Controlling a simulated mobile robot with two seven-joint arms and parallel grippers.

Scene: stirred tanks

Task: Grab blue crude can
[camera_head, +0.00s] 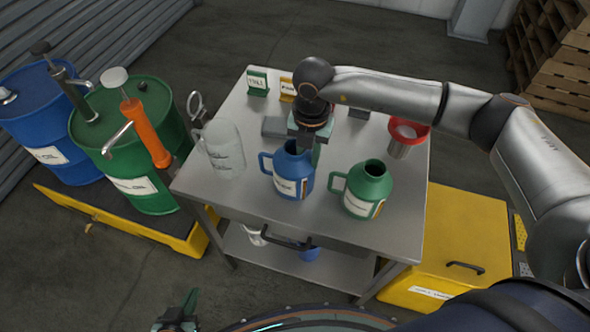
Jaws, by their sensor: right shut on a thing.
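The blue crude can (295,178), a jug with a side handle and a white label, is upright at the middle of the steel table (235,207). My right gripper (304,148) comes down from above and behind it and is shut on the can near its neck. The arm partly hides the fingers, and I cannot tell whether the can's base touches the table. My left gripper (188,306) is low at the bottom edge, away from the table; its finger gap is not clear.
A green can (368,192) stands right of the blue one, and a clear pitcher (223,152) left. A red-rimmed funnel (407,133) is at the right edge. Blue (48,140) and green (140,185) drums stand left; a yellow box (465,235) stands right.

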